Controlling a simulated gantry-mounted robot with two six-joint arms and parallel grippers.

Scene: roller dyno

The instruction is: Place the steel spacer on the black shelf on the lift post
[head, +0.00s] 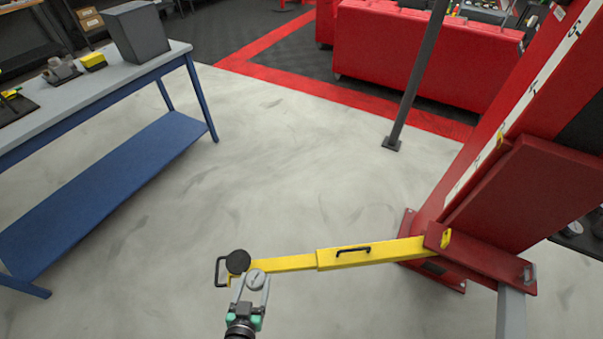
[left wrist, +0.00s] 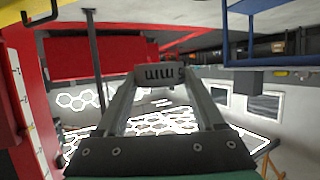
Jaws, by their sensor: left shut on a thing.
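The steel spacer (head: 257,279) is a small grey round piece with dark markings on it. My left gripper (head: 255,285) is shut on it, near the bottom middle of the head view, just in front of the yellow lift arm's end. In the left wrist view the spacer (left wrist: 160,71) sits between the two fingertips. The lift post (head: 490,130) is red and stands at the right of the head view. A black shelf (head: 578,242) with round items on it shows partly beside the post at the right edge. My right gripper is not in view.
The yellow lift arm (head: 370,255) reaches left from the post and ends in a black round pad (head: 238,261). A blue-legged workbench (head: 120,85) stands at the left. A thin dark pole (head: 415,85) and red cabinets (head: 430,55) are behind. The floor between is clear.

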